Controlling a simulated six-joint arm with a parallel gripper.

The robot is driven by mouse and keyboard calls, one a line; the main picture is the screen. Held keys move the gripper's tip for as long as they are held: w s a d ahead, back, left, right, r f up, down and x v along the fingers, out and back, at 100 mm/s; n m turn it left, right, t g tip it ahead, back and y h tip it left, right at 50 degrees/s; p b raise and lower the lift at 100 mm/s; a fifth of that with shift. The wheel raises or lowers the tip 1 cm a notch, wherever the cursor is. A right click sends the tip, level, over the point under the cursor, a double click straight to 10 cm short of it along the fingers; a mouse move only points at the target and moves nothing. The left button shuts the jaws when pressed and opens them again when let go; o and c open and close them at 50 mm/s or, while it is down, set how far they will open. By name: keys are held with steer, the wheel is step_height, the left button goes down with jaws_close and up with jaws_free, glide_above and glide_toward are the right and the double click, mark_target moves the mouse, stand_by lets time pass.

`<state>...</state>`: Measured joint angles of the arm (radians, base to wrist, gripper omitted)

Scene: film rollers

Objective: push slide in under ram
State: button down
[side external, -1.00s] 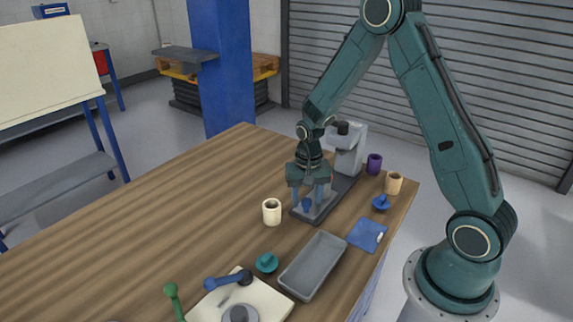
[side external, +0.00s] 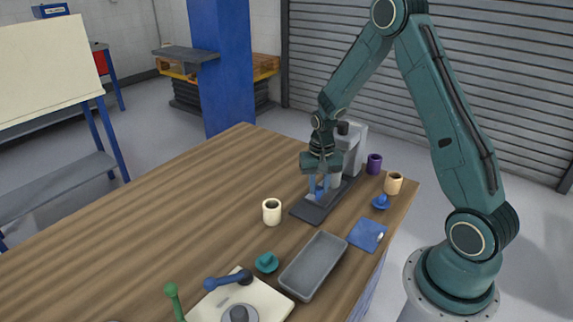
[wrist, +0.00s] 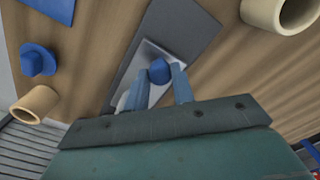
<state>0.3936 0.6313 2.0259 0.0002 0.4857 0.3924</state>
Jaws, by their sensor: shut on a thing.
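My gripper (side external: 320,188) is shut on the blue knob (wrist: 160,71) of the slide. In the wrist view the light grey slide plate (wrist: 150,54) lies under the fingers, on the dark grey base (wrist: 190,22). The press (side external: 350,145) with the ram stands at the back end of the base, right behind my gripper in the side view. The ram's underside is hidden by my gripper, so I cannot tell how far under it the slide is. The front part of the base (side external: 307,212) is bare.
A cream mug (side external: 271,212) stands left of the base. A purple cup (side external: 374,163), a tan cup (side external: 393,183) and a blue knobbed piece (side external: 381,202) stand to its right. A grey tray (side external: 313,266) and a blue pad (side external: 367,235) lie in front. The table's left side is clear.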

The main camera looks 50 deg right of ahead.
steer(key=shift+d, duration=0.35)
steer(key=c, duration=1.2)
jaws_free()
steer(key=shift+o, duration=0.2)
steer(key=shift+r, duration=0.15)
step_height(320, 180, up, 14)
steer(key=shift+f, duration=0.2)
